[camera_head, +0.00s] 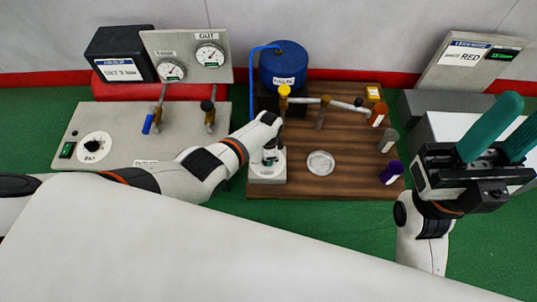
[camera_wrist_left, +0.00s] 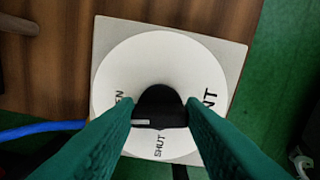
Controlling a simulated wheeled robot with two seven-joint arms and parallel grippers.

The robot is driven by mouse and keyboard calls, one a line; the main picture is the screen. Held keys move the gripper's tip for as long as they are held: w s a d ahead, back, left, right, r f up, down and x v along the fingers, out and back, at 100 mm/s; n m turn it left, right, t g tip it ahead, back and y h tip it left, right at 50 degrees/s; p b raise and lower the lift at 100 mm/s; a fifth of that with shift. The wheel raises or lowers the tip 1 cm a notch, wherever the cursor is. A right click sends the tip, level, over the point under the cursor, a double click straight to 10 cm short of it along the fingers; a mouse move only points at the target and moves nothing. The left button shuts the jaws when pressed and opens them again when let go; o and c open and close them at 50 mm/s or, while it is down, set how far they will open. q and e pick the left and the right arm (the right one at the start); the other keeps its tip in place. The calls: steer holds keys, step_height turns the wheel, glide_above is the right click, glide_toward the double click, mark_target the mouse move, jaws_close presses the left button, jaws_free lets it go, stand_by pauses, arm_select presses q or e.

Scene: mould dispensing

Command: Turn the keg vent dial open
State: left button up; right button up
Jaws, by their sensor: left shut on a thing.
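The vent dial is a white disc (camera_wrist_left: 160,55) on a pale square plate (camera_wrist_left: 232,60), with partly covered lettering and the word SHUT at the bottom of the wrist view. In the head view the plate (camera_head: 267,180) sits at the front left corner of the wooden board. My left gripper (camera_head: 270,157) points down over the dial, its green fingers shut on the black knob (camera_wrist_left: 160,108). The blue keg (camera_head: 284,66) stands behind. My right gripper (camera_head: 517,110) is raised at the right, open and empty.
A grey panel with two gauges (camera_head: 209,55) stands at the left. A pale surface fills the foreground.

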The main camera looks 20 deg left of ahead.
stand_by(0.5)
arm_select(q)
steer(key=o, duration=1)
